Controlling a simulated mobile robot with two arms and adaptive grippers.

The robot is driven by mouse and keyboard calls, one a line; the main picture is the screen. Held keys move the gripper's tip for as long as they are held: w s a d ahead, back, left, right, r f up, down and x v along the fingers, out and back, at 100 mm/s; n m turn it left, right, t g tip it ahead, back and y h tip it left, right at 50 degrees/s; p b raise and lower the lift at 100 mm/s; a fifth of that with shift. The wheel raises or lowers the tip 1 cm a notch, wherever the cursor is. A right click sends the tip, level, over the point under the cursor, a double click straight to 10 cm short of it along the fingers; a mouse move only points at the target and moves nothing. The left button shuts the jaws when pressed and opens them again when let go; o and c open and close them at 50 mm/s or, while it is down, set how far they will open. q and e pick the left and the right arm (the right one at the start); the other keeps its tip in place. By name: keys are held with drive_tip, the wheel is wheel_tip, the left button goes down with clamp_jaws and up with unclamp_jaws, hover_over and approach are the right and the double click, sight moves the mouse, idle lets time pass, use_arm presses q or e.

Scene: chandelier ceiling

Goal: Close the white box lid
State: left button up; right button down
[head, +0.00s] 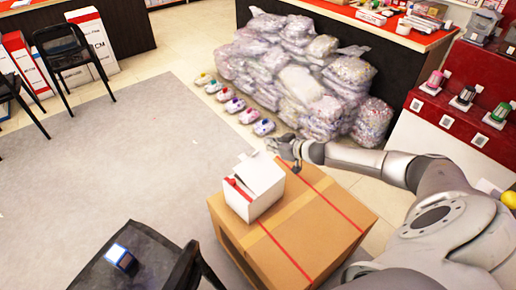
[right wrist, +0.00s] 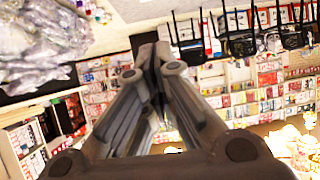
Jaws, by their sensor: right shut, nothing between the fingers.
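The white box (head: 256,190) stands on a large brown cardboard box with red straps (head: 310,215). Its lid (head: 257,170) looks partly raised and tilted, and a red patch shows on the box's left side. My right gripper (head: 291,150) is just behind and to the right of the white box's top, at about lid height. I cannot tell whether it touches the lid. In the right wrist view its fingers (right wrist: 152,55) are together with nothing between them. The white box does not show in that view. My left gripper is not in view.
Clear plastic bags (head: 305,80) are piled behind, with a row of small coloured items (head: 235,105) before them. A black chair (head: 145,260) with a small blue box stands at the front left. A red and white display stand (head: 455,120) is at the right. The grey carpet (head: 120,150) is open.

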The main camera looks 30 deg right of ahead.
drive_tip(key=b, duration=0.1)
hover_over(258, 159)
wheel_tip(258, 159, down, 3)
drive_tip(key=shift+s+d+f+b, duration=0.15)
drive_tip(key=shift+f+b, duration=0.25)
drive_tip(key=shift+f, duration=0.2)
drive_tip(key=shift+s+a+f+b, duration=0.1)
drive_tip(key=shift+f+b, duration=0.25)
drive_tip(key=shift+f, duration=0.25)
drive_tip(key=shift+w+f+b, duration=0.25)
drive_tip(key=shift+f+b, duration=0.05)
drive_tip(key=shift+f, duration=0.3)
